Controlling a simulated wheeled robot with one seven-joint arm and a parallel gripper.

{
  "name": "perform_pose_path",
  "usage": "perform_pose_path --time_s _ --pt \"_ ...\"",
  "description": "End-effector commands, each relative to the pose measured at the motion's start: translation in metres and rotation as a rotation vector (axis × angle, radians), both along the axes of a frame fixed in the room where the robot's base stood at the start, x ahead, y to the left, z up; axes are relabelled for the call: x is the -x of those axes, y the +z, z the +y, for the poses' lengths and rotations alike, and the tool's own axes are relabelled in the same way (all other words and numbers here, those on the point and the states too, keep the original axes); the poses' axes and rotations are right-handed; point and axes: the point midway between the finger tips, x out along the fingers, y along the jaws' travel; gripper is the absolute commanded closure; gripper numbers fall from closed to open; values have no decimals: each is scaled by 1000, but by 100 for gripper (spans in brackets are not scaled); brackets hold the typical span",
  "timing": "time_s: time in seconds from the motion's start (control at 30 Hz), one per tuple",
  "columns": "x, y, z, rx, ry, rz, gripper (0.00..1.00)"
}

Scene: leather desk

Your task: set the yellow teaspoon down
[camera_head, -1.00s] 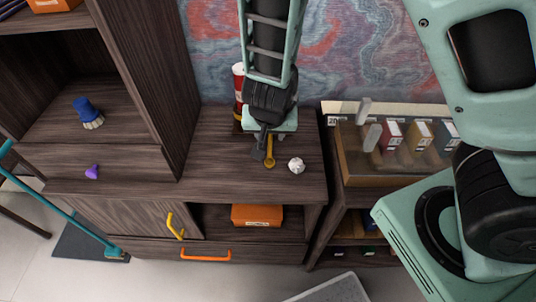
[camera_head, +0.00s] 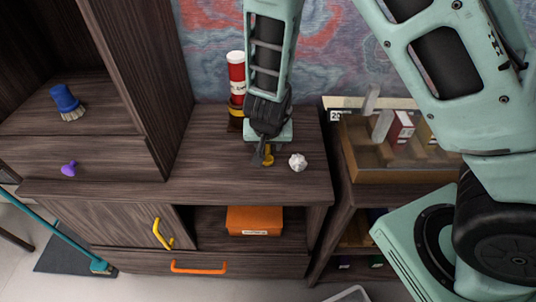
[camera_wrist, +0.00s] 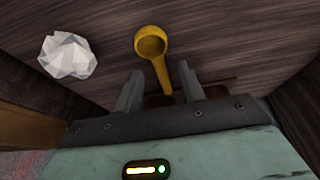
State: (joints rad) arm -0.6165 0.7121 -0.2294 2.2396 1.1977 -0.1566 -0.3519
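The yellow teaspoon (camera_head: 268,158) is at the top of the desk (camera_head: 215,180), just left of a crumpled white ball. In the wrist view its round bowl (camera_wrist: 151,42) points away from my gripper and its handle runs back between the fingers. My gripper (camera_head: 262,154) is low over the desk top. In the wrist view my gripper's two fingers (camera_wrist: 160,85) stand apart, with a gap showing on each side of the handle. I cannot tell for certain whether the whole spoon rests on the wood.
The crumpled white ball (camera_head: 298,162) lies close to the spoon; it also shows in the wrist view (camera_wrist: 68,55). A red bottle (camera_head: 237,75) stands behind my arm. A glass-topped case (camera_head: 385,165) is at right, a tall shelf (camera_head: 135,90) at left. The desk's front left is clear.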

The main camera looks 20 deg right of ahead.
Motion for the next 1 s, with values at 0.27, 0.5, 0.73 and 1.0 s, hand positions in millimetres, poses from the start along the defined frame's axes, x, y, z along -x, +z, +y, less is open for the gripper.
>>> perform_pose_path --time_s 0.27,0.5,0.73,1.0 --pt "-4 -10 -1 0 0 0 61" --pt "-4 -9 -1 0 0 0 100" --pt "-4 -9 -1 0 0 0 100" --pt "-4 14 -1 0 0 -1 100"
